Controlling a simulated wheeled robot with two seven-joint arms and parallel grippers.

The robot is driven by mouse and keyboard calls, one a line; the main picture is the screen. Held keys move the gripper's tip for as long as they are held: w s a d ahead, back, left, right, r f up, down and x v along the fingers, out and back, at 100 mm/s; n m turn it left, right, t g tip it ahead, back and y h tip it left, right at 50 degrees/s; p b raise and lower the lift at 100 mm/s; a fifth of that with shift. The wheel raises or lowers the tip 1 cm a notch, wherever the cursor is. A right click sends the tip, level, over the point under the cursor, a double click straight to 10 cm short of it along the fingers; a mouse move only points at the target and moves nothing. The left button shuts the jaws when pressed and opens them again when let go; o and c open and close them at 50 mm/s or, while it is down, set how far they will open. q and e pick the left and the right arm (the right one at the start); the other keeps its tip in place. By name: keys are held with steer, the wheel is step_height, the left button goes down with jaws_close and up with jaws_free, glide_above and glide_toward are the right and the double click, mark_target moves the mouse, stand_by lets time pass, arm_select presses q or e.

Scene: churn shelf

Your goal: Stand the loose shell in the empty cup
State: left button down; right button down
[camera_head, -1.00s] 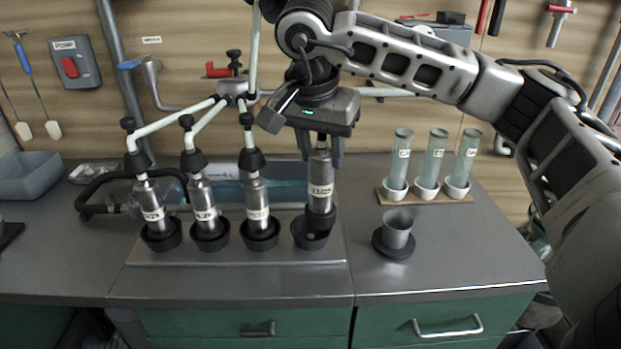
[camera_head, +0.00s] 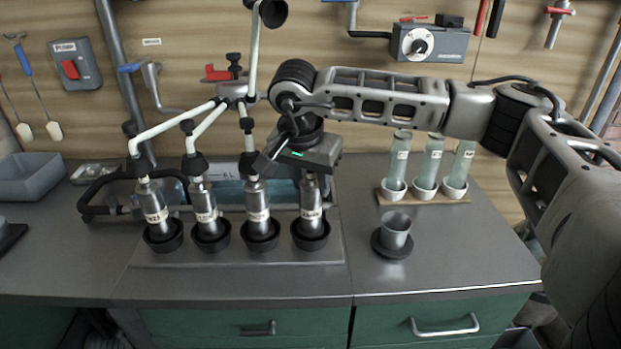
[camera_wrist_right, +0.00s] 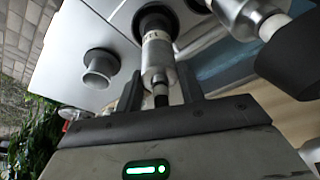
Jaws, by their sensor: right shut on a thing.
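The loose shell (camera_head: 311,200) is a silver metal cylinder with a printed label. It stands about upright with its lower end inside the rightmost black cup (camera_head: 310,240) of the row. My right gripper (camera_head: 313,178) is above the cup, shut on the shell's upper part. In the right wrist view the shell (camera_wrist_right: 158,58) lies between the two dark fingers (camera_wrist_right: 160,92), its far end inside the dark cup (camera_wrist_right: 153,20). Whether it touches the cup floor is hidden. My left gripper is not in view.
Several similar shells (camera_head: 257,200) stand in cups to the left, with black-capped pipes above them. A grey cup on a dark base (camera_head: 396,230) stands to the right. Behind it is a wooden rack (camera_head: 437,199) with three tubes. The front counter is clear.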

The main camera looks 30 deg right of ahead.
steer(key=c, duration=0.9)
jaws_free()
steer(key=shift+f, duration=0.1)
steer(key=b+v, duration=0.1)
steer(key=v, duration=1.1)
steer(key=shift+r, duration=0.25)
